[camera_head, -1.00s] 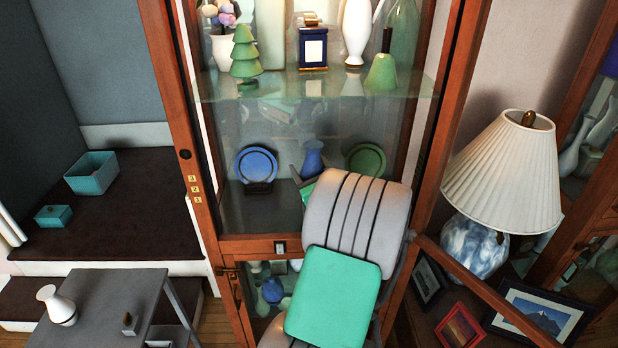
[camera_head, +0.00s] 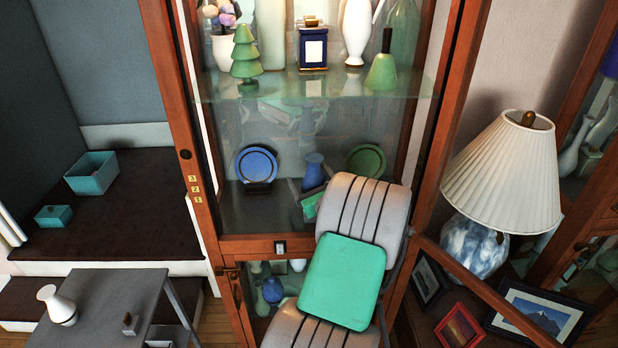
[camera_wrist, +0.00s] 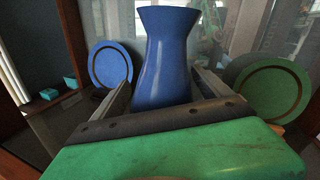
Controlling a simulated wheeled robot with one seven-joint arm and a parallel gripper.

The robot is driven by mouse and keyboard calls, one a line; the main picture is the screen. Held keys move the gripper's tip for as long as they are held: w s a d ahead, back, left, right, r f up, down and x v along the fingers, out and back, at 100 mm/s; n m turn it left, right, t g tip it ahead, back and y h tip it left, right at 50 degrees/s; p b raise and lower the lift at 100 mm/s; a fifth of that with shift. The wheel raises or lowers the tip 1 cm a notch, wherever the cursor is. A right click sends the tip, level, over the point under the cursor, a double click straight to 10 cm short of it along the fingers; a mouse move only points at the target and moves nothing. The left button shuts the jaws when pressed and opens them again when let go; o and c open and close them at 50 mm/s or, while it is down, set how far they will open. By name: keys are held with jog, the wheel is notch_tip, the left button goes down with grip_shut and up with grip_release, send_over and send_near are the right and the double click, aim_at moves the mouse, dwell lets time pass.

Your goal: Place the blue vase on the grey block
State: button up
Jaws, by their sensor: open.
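The blue vase (camera_head: 313,172) is upright inside the glass cabinet, between a blue plate and a green plate. My gripper (camera_head: 312,198) is in front of it, low and partly hidden by my arm. In the wrist view the vase (camera_wrist: 166,55) rises between the two fingers of my gripper (camera_wrist: 163,88), which are open on either side of it. The vase's foot is hidden behind the gripper's dark bar, so I cannot tell what it rests on. A small grey block-like piece with a brown top (camera_head: 130,322) is on the low grey table; I cannot tell if it is the grey block.
The blue plate (camera_head: 257,165) and green plate (camera_head: 366,160) stand close on either side. A glass shelf (camera_head: 330,86) with ornaments is above. The cabinet's wooden frame (camera_head: 193,190) borders the opening.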

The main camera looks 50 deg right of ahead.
jog(key=shift+s+r, duration=0.1)
jog(key=b+v, duration=0.2)
jog(key=v, duration=1)
